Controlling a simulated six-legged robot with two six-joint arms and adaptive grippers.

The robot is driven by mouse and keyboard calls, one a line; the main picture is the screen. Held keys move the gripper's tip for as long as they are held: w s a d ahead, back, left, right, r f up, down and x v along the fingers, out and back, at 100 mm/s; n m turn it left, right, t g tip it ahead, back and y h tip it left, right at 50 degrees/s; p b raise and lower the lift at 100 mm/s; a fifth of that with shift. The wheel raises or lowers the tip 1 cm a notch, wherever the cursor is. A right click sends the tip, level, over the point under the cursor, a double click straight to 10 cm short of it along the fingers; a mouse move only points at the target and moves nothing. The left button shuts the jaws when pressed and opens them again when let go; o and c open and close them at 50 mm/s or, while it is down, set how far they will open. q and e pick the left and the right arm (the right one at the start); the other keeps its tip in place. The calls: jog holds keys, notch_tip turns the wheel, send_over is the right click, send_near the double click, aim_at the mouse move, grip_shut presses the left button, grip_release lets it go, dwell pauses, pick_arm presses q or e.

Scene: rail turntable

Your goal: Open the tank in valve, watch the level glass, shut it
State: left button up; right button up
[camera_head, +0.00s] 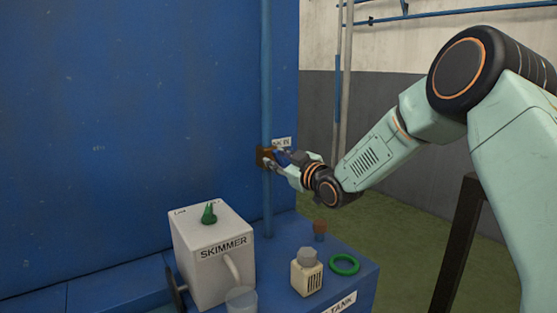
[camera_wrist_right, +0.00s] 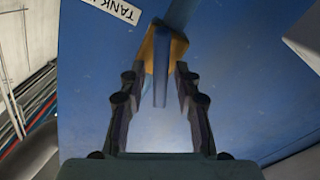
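The tank in valve is a brass body (camera_head: 263,153) on the vertical blue pipe (camera_head: 266,80), beside a partly covered label (camera_head: 282,142). My right gripper (camera_head: 276,160) is at the valve. In the right wrist view the gripper (camera_wrist_right: 165,72) is open, its two fingers on either side of the valve's blue lever (camera_wrist_right: 160,85), with gaps visible on both sides. The lever hangs from the brass body (camera_wrist_right: 176,48), near a label reading "TANK I" (camera_wrist_right: 115,10). My left gripper is not in view. I cannot make out a level glass.
A white box marked SKIMMER (camera_head: 215,255) stands on the blue bench, a green knob (camera_head: 209,213) on top. A clear cup (camera_head: 241,300), a small cream bottle (camera_head: 306,275), a green ring (camera_head: 344,264) and a brown-topped piece (camera_head: 320,228) are nearby. A blue wall (camera_head: 120,120) rises behind.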

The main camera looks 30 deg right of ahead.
jog(key=shift+s, duration=0.2)
jog(key=s+d, duration=0.1)
jog(key=s, duration=1)
jog(key=shift+s+d, duration=0.3)
jog(key=shift+d, duration=0.05)
dwell(0.5)
